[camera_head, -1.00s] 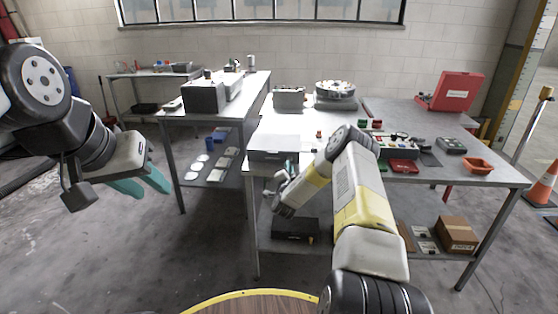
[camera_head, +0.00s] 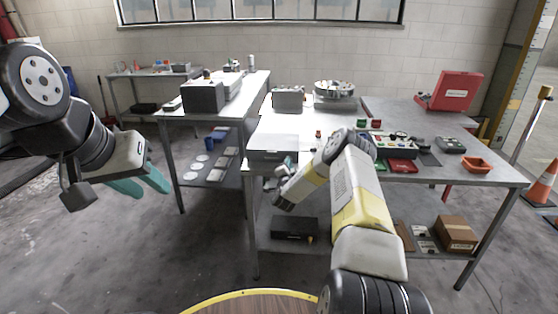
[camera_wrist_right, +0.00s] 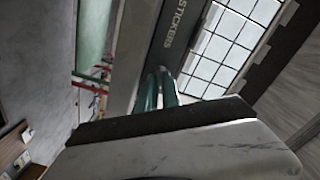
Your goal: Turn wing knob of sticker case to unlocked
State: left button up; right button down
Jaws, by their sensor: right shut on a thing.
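The sticker case (camera_head: 273,155) is a grey box with a pale lid at the front left corner of the middle table. Its dark front strip with the word STICKERS (camera_wrist_right: 173,24) shows in the right wrist view. My right gripper (camera_head: 287,168) is at the front of the case, and its teal fingers (camera_wrist_right: 157,88) are close together against it, shut on the wing knob. The knob itself is hidden by the fingers, so its angle cannot be read. My left gripper (camera_head: 143,183) is open and empty, hanging over the floor at the left, away from the case.
Floor at the left is free.

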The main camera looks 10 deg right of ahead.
jog(key=shift+m, duration=0.4)
jog(key=shift+d+f+m, duration=0.1)
jog(key=shift+m, duration=2.7)
jog(key=c, duration=1.8)
grip_release()
jog(key=v, duration=0.8)
